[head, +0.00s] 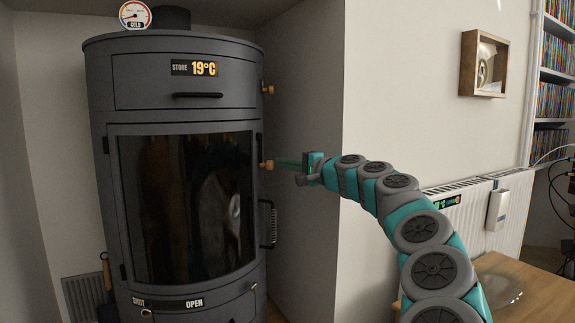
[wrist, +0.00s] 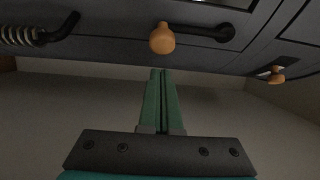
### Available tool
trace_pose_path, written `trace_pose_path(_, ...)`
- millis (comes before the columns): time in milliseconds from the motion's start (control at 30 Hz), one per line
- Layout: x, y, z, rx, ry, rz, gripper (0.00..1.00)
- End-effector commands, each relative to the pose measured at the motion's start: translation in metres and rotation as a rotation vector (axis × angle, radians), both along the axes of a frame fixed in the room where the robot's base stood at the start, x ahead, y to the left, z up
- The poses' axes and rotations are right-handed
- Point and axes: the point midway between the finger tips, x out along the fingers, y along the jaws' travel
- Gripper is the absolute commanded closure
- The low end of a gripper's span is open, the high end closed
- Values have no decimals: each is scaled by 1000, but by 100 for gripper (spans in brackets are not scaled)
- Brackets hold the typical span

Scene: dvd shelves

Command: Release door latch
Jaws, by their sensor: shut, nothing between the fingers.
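The dark grey stove (head: 95,130) has a glass door (head: 185,205) that looks shut in the head view. A latch with a wooden knob (head: 267,165) sits at the door's right edge. In the wrist view the knob (wrist: 162,38) is at the end of a black lever (wrist: 215,32). My gripper (head: 277,163) reaches in from the right, its green fingers pointing at the knob. In the wrist view my gripper (wrist: 160,72) is shut and empty, with its tips just below the knob in the picture. I cannot tell whether they touch it.
A coiled door handle (head: 268,223) is below the latch; it also shows in the wrist view (wrist: 22,36). A second wooden knob (head: 268,90) is higher up, beside the drawer (head: 180,95). A wall corner stands right of the stove. A wooden table (head: 530,295) is at lower right.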

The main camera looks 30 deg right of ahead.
Motion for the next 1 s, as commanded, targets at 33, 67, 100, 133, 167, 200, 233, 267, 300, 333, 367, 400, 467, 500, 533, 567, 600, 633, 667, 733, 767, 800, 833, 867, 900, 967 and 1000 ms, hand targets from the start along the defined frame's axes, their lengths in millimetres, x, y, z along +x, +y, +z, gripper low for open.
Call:
trace_pose_path(33,-3,4,-1,1,1,3,100)
trace_pose_path(67,-3,6,-2,0,2,3,100)
trace_pose_path(100,-4,8,-2,1,3,3,100)
trace_pose_path(133,-5,9,-2,1,3,2,100)
trace_pose_path(167,-6,10,-2,1,3,1,100)
trace_pose_path(200,-7,10,-2,2,2,0,100)
trace_pose_path(233,-8,11,-2,1,1,-1,100)
trace_pose_path(267,-9,11,-1,1,1,-1,100)
trace_pose_path(300,-9,12,-1,1,1,-1,100)
trace_pose_path(333,-10,13,-1,1,1,-1,100)
trace_pose_path(367,-10,13,-1,1,1,-1,100)
trace_pose_path(400,-10,13,-1,1,1,-1,100)
trace_pose_path(467,-10,14,-1,1,1,-1,100)
trace_pose_path(500,-10,14,-1,1,1,0,100)
trace_pose_path(533,-10,14,-1,1,1,-1,100)
trace_pose_path(567,-10,14,-1,1,1,-1,100)
trace_pose_path(600,-10,14,-1,1,1,0,100)
trace_pose_path(633,-10,14,-1,1,1,0,100)
trace_pose_path(667,-10,14,-1,1,1,0,100)
trace_pose_path(733,-10,14,-1,1,3,0,100)
trace_pose_path(767,-10,14,-1,2,4,0,100)
trace_pose_path(800,-10,14,0,4,7,0,100)
trace_pose_path(833,-11,15,0,7,10,1,100)
trace_pose_path(867,-11,15,0,10,13,1,100)
trace_pose_path(900,-11,16,1,16,20,2,100)
trace_pose_path(967,-12,17,1,26,31,3,100)
trace_pose_path(1000,-13,17,0,31,37,3,100)
